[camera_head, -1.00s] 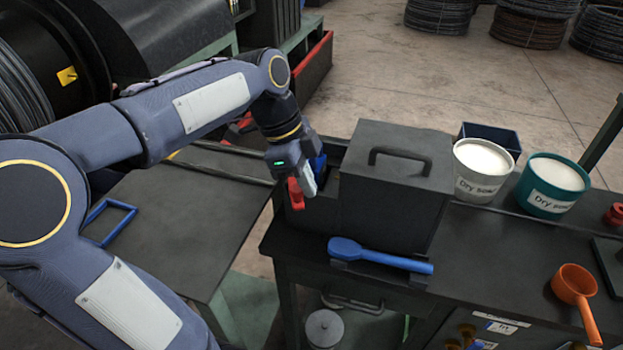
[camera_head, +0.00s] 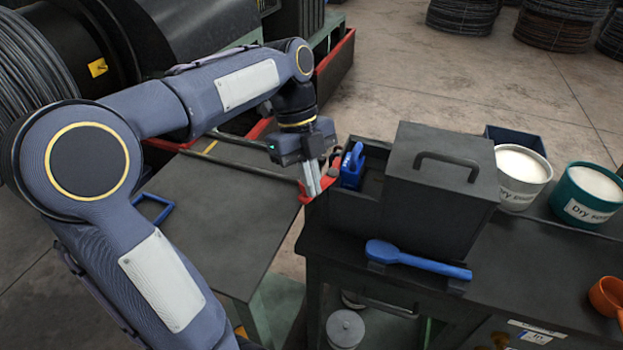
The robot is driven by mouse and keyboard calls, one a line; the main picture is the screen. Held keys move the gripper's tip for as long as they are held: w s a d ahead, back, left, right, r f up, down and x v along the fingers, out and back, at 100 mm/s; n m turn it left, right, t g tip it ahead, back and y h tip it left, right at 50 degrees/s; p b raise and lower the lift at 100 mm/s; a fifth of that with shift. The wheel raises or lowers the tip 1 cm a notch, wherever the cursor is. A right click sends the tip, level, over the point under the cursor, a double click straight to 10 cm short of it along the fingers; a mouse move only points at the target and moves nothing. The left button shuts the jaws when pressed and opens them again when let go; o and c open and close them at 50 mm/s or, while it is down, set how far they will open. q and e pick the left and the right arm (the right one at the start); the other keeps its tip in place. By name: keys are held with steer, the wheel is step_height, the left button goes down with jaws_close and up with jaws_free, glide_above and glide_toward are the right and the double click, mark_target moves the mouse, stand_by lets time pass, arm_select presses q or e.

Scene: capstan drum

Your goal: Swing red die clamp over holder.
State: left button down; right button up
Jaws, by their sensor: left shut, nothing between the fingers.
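The red die clamp (camera_head: 331,180) shows at the left end of the open black box (camera_head: 355,212), partly hidden behind my left gripper's fingers. A blue piece (camera_head: 352,166), which may be the die holder, stands upright in the box, just right of the clamp. My left gripper (camera_head: 313,190) points down at the clamp, its fingers shut with nothing between them. I cannot tell whether the fingers touch the clamp or whether the clamp lies over the holder. My right gripper is not in view.
A black lidded box with a handle (camera_head: 445,185) stands right of the open part. A blue scoop (camera_head: 415,259) lies in front. A white bucket (camera_head: 520,178) and a teal bucket (camera_head: 588,193) stand at the right. A dark flat table (camera_head: 215,215) lies left, under my arm.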

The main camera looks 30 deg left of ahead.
arm_select(q)
steer(key=shift+a, duration=0.45)
stand_by(0.4)
steer(key=v, duration=0.7)
steer(key=shift+r, duration=0.4)
